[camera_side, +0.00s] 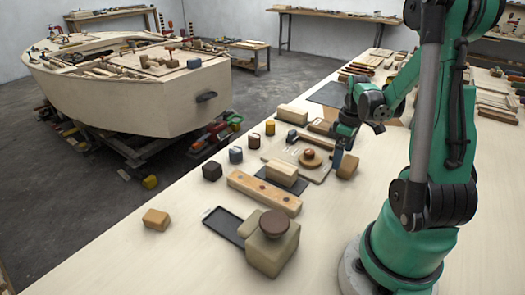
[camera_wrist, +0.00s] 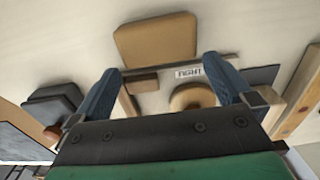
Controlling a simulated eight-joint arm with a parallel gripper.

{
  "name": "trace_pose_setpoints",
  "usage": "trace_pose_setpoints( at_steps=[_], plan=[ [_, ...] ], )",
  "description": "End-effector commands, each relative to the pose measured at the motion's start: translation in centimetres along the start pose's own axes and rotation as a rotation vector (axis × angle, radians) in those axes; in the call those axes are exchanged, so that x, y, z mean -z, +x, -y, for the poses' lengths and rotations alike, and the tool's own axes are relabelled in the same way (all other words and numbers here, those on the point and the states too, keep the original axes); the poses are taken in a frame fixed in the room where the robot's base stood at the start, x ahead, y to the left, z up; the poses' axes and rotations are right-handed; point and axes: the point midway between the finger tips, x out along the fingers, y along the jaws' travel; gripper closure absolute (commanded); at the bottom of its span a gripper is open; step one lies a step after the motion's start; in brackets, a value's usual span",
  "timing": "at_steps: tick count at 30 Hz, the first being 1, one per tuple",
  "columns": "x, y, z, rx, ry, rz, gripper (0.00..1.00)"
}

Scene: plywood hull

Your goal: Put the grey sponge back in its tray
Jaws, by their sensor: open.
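No plainly grey sponge stands out. A tan, soft-edged block (camera_side: 347,166) sits beside my gripper (camera_side: 341,152); in the wrist view the block (camera_wrist: 155,38) lies just past the fingertips and looks brown rather than grey. A similar small tan block (camera_side: 156,219) lies alone at the near left. I cannot tell whether either is the sponge. A shallow dark tray (camera_side: 222,226) with a pale label at one corner lies empty near the front of the bench. My gripper (camera_wrist: 162,66) is open, its blue fingers apart with nothing held between them.
A board with a round wooden disc (camera_side: 309,159) lies left of my gripper. Nearer are a pale block (camera_side: 282,173), a drilled wooden bar (camera_side: 264,193) and a large block with a brown knob (camera_side: 273,247). Small coloured pots line the left. The bench's near left is mostly clear.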

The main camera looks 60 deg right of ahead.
Motion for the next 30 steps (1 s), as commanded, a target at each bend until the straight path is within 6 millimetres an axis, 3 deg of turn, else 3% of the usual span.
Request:
trace_pose_setpoints(
  at_steps=[6, 17, 24, 30],
  plan=[
    [0.1, 1.9, 0.0, -0.002, 0.000, -0.001, 0.00],
    [0.0, 2.4, 0.0, -0.002, 0.001, -0.001, 0.00],
    [0.0, 2.3, 0.0, -0.002, 0.001, -0.001, 0.67],
    [0.0, 2.3, 0.0, -0.002, 0.001, -0.001, 0.67]
  ],
)
